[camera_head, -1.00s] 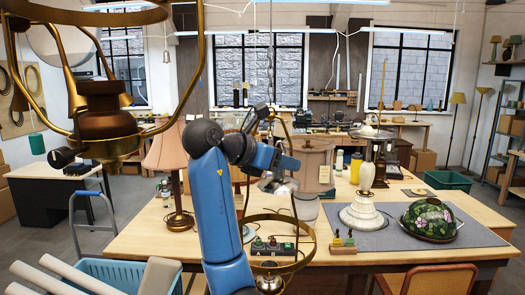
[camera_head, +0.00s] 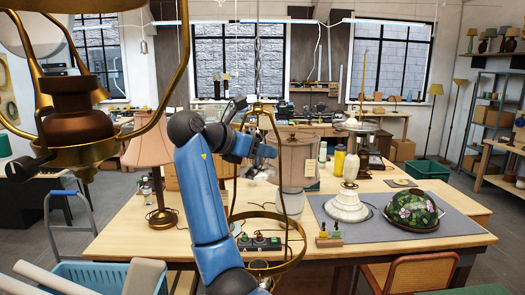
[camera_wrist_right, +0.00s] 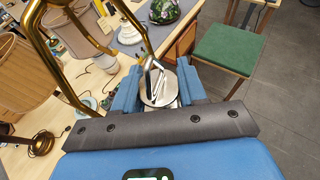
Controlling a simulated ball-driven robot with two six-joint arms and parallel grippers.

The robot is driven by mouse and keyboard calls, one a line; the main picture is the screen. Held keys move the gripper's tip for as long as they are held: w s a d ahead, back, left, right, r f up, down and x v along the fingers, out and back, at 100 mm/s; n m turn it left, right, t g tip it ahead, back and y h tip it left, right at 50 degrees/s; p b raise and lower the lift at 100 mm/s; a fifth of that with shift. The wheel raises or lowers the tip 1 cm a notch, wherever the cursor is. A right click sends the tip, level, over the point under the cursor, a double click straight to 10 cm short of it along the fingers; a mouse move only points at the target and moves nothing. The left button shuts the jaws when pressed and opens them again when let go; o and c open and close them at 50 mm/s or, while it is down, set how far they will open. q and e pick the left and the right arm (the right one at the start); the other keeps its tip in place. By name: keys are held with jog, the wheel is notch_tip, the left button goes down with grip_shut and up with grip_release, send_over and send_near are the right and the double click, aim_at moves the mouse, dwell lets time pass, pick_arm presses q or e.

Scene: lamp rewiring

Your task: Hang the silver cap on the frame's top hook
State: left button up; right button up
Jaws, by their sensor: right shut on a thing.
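My right gripper (camera_head: 266,160) is shut on the silver cap (camera_wrist_right: 160,88), which sits between the two blue fingers in the right wrist view. In the head view the cap is small and partly hidden by the gripper. A brass frame (camera_head: 302,228) with curved arms and a lower ring hangs at the middle, its top (camera_head: 262,106) below a chain. The gripper is at the frame's upper part, below its top; I cannot tell whether they touch. A brass arm of a frame (camera_wrist_right: 50,65) shows left of the gripper in the wrist view. My left gripper is out of view.
A large brass fitting (camera_head: 77,125) fills the near left. The wooden table (camera_head: 130,240) holds a pink-shaded lamp (camera_head: 160,150), a white lamp base (camera_head: 348,205) and a flowered glass shade (camera_head: 412,212). A blue crate (camera_head: 75,272) and a chair (camera_head: 415,272) stand in front.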

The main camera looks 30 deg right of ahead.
jog(key=shift+w+d+r+p, duration=0.2)
jog(key=shift+d+r+p, duration=0.15)
jog(key=shift+d, duration=0.3)
jog(key=shift+w+d+f, duration=0.15)
jog(key=shift+w+d, duration=0.05)
jog(key=shift+w, duration=0.4)
jog(key=shift+w+d+f, duration=0.15)
jog(key=shift+w+d, duration=0.05)
jog(key=shift+w, duration=0.4)
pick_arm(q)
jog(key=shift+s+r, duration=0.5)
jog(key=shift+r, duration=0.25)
pick_arm(e)
jog(key=shift+s+r, duration=0.1)
jog(key=shift+s, duration=0.25)
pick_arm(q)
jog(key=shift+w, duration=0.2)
pick_arm(e)
jog(key=shift+w+a, duration=0.2)
jog(key=shift+w, duration=0.1)
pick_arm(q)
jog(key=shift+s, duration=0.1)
pick_arm(e)
jog(key=shift+s, duration=0.1)
